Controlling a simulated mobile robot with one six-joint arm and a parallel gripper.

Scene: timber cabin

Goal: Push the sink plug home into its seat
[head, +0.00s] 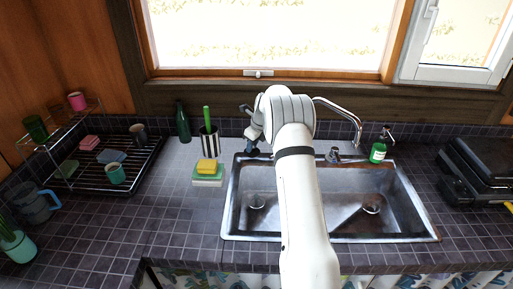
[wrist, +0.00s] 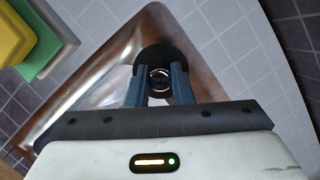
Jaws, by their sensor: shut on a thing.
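The black round sink plug (wrist: 158,54) shows in the wrist view with a metal ring on top. My gripper (wrist: 158,76) is shut on the plug, its two blue-grey fingers at the ring. In the head view my gripper (head: 252,138) is over the back left corner of the steel double sink (head: 232,212), partly hidden by my arm. The left drain seat (head: 256,201) and the right drain seat (head: 371,205) show in the basin floors. My arm hides the middle of the sink. The plug appears above the sink's corner, apart from both seats.
A yellow sponge (head: 207,166) lies on a green and white stack (head: 208,181) left of the sink. A striped pot (head: 209,141) and dark bottle (head: 183,122) stand behind it. The faucet (head: 356,128) and green soap bottle (head: 378,153) are at the back.

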